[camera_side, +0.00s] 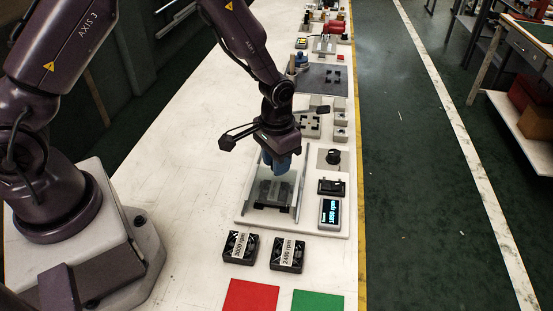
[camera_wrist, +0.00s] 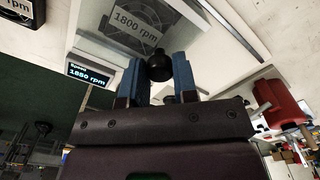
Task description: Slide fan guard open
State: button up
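The fan guard (camera_side: 279,191) is a clear panel lying between two pale rails on a white base plate. In the wrist view, a fan labelled 1800 rpm (camera_wrist: 137,22) shows through it. A black knob (camera_wrist: 158,66) stands on the guard. My gripper (camera_wrist: 158,72) points down at the guard, with its blue fingers on either side of the knob. A thin gap shows beside the left finger; contact on the right is unclear. In the side view my gripper (camera_side: 277,172) is over the far part of the guard and hides the knob.
A speed display (camera_side: 330,212), a black switch (camera_side: 331,187) and a dial (camera_side: 333,157) sit right of the guard. Two loose fans, left (camera_side: 240,247) and right (camera_side: 287,254), lie in front, before a red pad (camera_side: 250,297) and a green pad (camera_side: 318,301). Bench space left is clear.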

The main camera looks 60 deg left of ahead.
grip_shut()
jog(key=w+a, duration=0.9)
jog(key=shift+w+a, duration=0.15)
jog(key=shift+w, duration=0.05)
jog(key=o, duration=0.7)
grip_release()
jog(key=shift+o, duration=0.2)
jog(key=shift+s, duration=0.1)
notch_tip(320, 180, up, 13)
